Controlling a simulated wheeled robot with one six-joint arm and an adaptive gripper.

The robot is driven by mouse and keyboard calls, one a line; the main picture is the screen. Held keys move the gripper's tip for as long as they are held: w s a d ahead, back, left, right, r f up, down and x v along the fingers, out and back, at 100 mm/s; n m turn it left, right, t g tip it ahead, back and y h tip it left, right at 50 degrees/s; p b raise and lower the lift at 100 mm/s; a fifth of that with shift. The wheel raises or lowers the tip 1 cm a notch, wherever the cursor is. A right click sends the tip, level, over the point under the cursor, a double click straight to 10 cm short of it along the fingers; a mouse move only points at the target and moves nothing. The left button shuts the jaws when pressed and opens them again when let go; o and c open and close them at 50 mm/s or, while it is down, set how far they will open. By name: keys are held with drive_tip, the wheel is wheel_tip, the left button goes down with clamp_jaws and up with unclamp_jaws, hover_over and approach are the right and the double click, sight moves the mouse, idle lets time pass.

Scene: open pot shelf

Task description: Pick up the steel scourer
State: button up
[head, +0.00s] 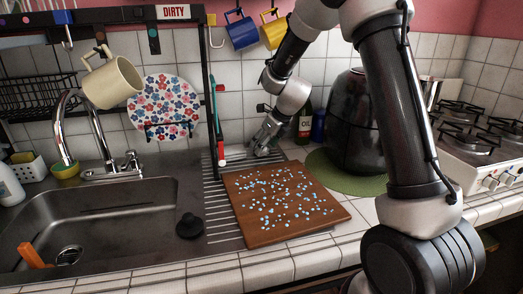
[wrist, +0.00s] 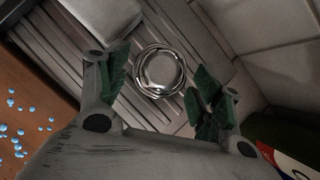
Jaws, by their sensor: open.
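The steel scourer (wrist: 160,71) shows in the wrist view as a round, shiny silver ring-like coil on the grooved metal drainboard (wrist: 190,35). My gripper (wrist: 159,84) is open, with one green-padded finger to the left of the scourer and one to the right. The scourer appears between and just beyond the fingertips; contact cannot be told. In the head view my gripper (head: 262,146) is low at the back of the drainboard, near the tiled wall. I cannot make out the scourer there.
A pale block (wrist: 112,12) lies near the scourer. A wooden cutting board (head: 280,203) with blue drops lies in front of my gripper. A rack post (head: 207,100) rises to the left.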

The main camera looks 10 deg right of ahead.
drive_tip(key=shift+x, duration=0.9)
drive_tip(key=c, duration=0.6)
drive_tip(key=shift+r, duration=0.1)
wheel_tip(320, 180, up, 10)
